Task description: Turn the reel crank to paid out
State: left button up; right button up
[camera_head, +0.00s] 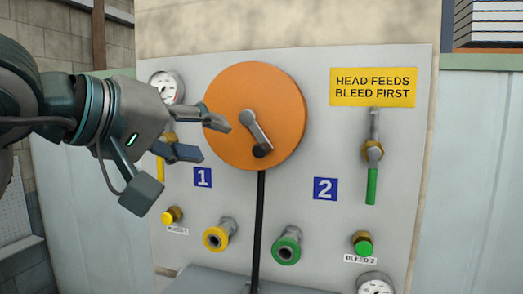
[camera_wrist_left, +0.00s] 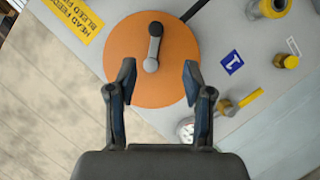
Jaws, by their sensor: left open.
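The reel is a round orange disc (camera_head: 231,92) on the upright grey panel, and it also shows in the wrist view (camera_wrist_left: 121,52). Its grey crank (camera_head: 256,130) points down and slightly right, with a dark knob (camera_head: 263,150) at the lower end. In the wrist view the crank (camera_wrist_left: 154,46) lies between and just beyond my fingertips. My left gripper (camera_head: 206,137) is open and empty at the disc's left edge, with the crank to its right. Its two fingers (camera_wrist_left: 160,72) are apart in the wrist view. My right gripper is not in view.
A black hose (camera_head: 260,215) hangs below the disc. The panel (camera_head: 310,110) carries a yellow sign (camera_head: 373,87), a gauge (camera_head: 166,85), a yellow-handled valve (camera_head: 160,168), a green-handled valve (camera_head: 371,185), and yellow (camera_head: 215,238) and green (camera_head: 287,249) ports. A ledge (camera_head: 205,282) juts out below.

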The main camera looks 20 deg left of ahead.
aim_at(254, 150)
pick_arm(q)
jog(key=x, duration=0.4)
jog(key=p+x, duration=0.1)
jog(key=x, duration=0.3)
jog(key=d+x, duration=0.1)
jog(key=x, duration=0.4)
jog(key=shift+s+r, duration=0.15)
jog(key=shift+s, duration=0.05)
jog(key=shift+w+d+p, duration=0.1)
jog(key=shift+w+p, duration=0.2)
jog(key=shift+w, duration=0.2)
jog(key=shift+f, duration=0.25)
grip_shut()
